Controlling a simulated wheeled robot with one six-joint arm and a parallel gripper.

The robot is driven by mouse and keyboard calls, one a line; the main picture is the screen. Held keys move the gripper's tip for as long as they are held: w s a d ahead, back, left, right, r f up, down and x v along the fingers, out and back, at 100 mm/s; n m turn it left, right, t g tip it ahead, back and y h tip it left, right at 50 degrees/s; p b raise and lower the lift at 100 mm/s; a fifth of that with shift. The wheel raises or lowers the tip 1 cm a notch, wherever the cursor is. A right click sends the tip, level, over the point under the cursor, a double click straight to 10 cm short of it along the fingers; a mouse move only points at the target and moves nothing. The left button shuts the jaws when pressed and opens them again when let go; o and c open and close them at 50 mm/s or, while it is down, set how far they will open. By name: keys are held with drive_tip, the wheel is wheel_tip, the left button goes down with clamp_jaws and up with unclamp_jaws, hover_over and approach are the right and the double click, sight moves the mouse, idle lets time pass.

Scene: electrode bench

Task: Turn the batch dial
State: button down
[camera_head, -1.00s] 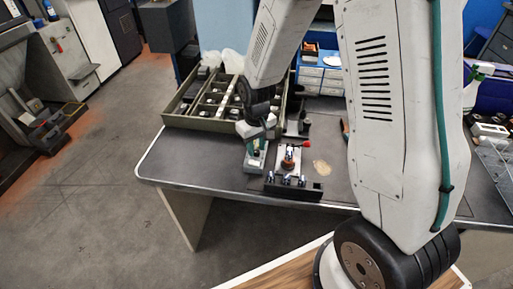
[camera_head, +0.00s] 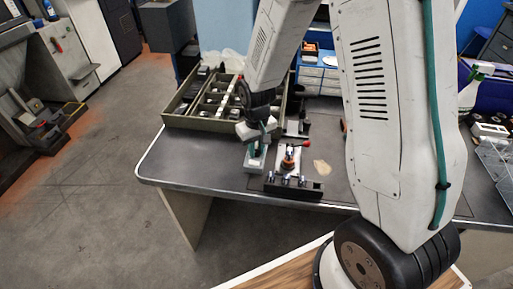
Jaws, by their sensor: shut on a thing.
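My gripper (camera_head: 254,150) points down over a small light grey box (camera_head: 255,164) on the bench, left of the middle of the view. Its jaws are shut at the top of this box, where the batch dial sits. The dial itself is mostly hidden by the jaws and too small to make out. A dark greenish part shows between the fingers.
A sectioned tray (camera_head: 178,122) stands behind my gripper. Right of the box is a fixture with a red-tipped lever (camera_head: 305,143) and a dark rack (camera_head: 292,190) at the front. A spray bottle (camera_head: 470,90) stands at right. The bench (camera_head: 190,160) is clear at front left.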

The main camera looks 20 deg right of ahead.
sight(257, 151)
drive_tip(key=m, duration=0.6)
drive_tip(key=shift+m, duration=0.3)
idle(0.4)
drive_tip(key=c, duration=1.6)
unclamp_jaws()
wheel_tip(257, 151, up, 8)
drive_tip(key=shift+f, duration=0.1)
